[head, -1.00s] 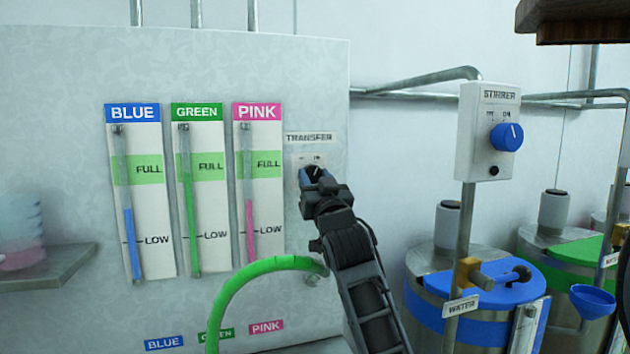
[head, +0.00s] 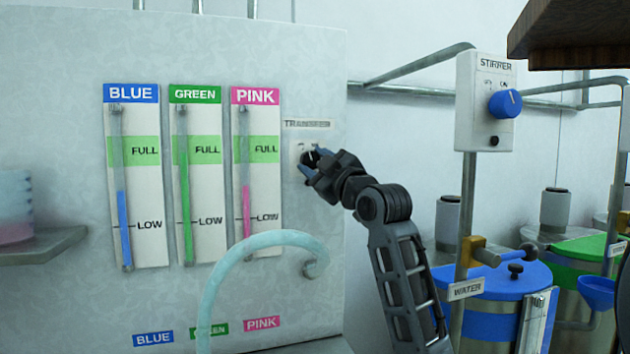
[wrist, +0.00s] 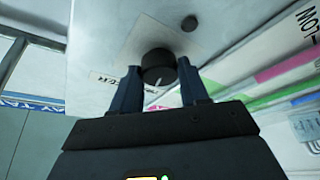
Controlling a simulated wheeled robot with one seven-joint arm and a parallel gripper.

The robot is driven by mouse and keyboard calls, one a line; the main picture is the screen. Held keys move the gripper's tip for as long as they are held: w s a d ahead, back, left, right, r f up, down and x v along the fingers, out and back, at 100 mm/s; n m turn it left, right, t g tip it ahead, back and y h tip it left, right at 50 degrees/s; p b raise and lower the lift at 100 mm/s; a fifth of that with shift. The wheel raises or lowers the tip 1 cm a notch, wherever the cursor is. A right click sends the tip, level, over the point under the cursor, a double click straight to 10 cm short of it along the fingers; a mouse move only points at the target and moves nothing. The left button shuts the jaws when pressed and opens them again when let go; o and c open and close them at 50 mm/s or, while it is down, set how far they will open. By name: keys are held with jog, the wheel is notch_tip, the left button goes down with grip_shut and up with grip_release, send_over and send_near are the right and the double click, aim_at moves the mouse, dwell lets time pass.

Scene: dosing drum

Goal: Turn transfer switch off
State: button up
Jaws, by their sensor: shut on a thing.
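The transfer switch (wrist: 158,65) is a small dark round knob on a white plate, under the TRANSFER label (head: 307,124) on the pale panel. In the head view my gripper (head: 308,166) covers much of it. In the wrist view my gripper (wrist: 157,88) has one blue-grey finger on each side of the knob and is shut on it. A white pointer line on the knob runs down and slightly left in the wrist view. The plate's markings are too small or blurred to read surely.
BLUE, GREEN and PINK level gauges (head: 194,180) stand left of the switch. A pale hose (head: 225,268) curves below them. The stirrer box (head: 485,103) with a blue knob and the water drum (head: 500,285) are at right. A dark overhang (head: 575,35) is at top right.

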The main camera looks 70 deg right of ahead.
jog(key=shift+n+y+b, duration=0.7)
jog(key=shift+n+b, duration=0.15)
jog(key=shift+n, duration=0.65)
jog(key=shift+r, duration=0.1)
jog(key=o, duration=1.1)
jog(key=shift+c, duration=0.2)
jog(key=b+v, duration=0.1)
jog(key=v, duration=0.6)
jog(key=shift+s+a+b, duration=0.2)
jog(key=shift+s+b, duration=0.15)
jog(key=shift+b, duration=0.05)
